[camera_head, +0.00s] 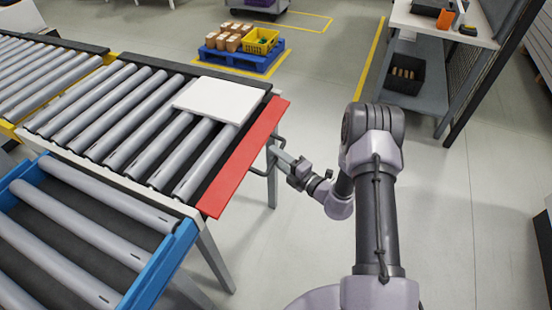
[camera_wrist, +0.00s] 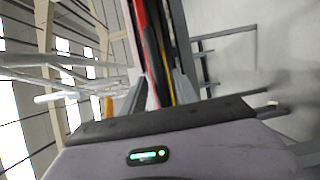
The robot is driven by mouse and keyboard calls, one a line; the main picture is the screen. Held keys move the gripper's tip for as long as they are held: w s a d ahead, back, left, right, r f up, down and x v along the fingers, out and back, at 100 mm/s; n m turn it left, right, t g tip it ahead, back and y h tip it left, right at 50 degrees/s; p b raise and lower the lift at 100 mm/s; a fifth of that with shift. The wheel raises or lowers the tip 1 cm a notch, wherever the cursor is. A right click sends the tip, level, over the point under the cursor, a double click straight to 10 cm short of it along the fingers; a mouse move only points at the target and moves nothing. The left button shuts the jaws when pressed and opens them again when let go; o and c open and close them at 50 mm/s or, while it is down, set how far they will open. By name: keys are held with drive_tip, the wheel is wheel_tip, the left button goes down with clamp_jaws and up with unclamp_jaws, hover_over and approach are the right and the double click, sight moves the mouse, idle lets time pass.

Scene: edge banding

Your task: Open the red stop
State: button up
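The red stop (camera_head: 245,158) is a long flat red bar across the end of the roller conveyor, beside a white board. A thin dark handle (camera_head: 256,173) stands out from its outer side. My gripper (camera_head: 276,152) is at this outer side, close to the handle; I cannot tell if it touches. In the wrist view, the fingers of my gripper (camera_wrist: 159,92) stand apart. The red edge of the stop (camera_wrist: 140,18) and a dark bar show beyond and between them. The exact contact is hidden.
A blue roller frame (camera_head: 160,268) stands at lower left. A blue pallet (camera_head: 243,60) with boxes and a yellow crate is behind. A grey workbench (camera_head: 425,90) is at upper right. Floor right of the conveyor is clear.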

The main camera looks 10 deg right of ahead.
drive_tip(key=shift+w+a, duration=0.15)
drive_tip(key=shift+w, duration=0.15)
drive_tip(key=shift+c, duration=0.3)
clamp_jaws()
idle(0.9)
